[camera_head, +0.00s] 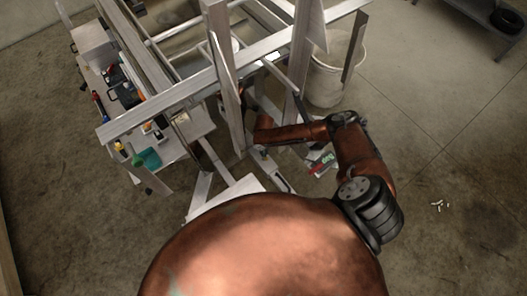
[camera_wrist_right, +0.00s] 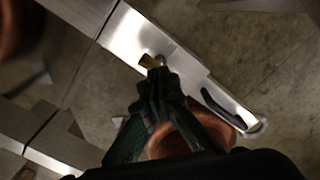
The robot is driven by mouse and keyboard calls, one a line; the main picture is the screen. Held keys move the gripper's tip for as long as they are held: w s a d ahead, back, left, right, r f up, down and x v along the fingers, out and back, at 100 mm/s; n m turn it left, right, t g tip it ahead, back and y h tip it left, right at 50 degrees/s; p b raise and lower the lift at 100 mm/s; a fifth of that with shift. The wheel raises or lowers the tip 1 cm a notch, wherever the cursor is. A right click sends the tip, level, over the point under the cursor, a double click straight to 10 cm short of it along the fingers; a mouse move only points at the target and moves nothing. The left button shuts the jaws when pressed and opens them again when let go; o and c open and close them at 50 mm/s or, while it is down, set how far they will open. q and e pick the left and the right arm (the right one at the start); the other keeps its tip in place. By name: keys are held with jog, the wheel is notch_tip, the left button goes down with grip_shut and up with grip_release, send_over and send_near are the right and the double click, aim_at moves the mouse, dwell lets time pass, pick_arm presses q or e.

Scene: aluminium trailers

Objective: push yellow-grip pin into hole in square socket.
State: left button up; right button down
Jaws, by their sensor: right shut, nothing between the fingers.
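In the right wrist view, the yellow-grip pin (camera_wrist_right: 147,61) shows as a small yellow piece against a bright aluminium bar, the square socket (camera_wrist_right: 125,38). My right gripper (camera_wrist_right: 156,76) is shut and empty, its dark fingertips right at the yellow grip, seemingly touching it. The fingers cover part of the pin, and the hole is not clearly seen. My left gripper is not in view.
Aluminium trailer beams (camera_head: 185,95) and uprights (camera_head: 225,80) stand close around my right arm. A white bucket (camera_head: 325,80) is behind on the right. A workbench with tools (camera_head: 180,147) is on the left. The floor on the right is mostly clear.

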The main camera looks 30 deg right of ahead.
jog(key=shift+s+f+b, duration=0.1)
jog(key=shift+f+b, duration=0.3)
jog(key=shift+f, duration=0.1)
dwell(0.5)
jog(key=shift+r+p, duration=0.8)
jog(key=shift+r, duration=0.15)
jog(key=shift+r+p, duration=0.35)
jog(key=shift+r, duration=0.25)
notch_tip(320, 180, up, 12)
jog(key=shift+f, duration=0.15)
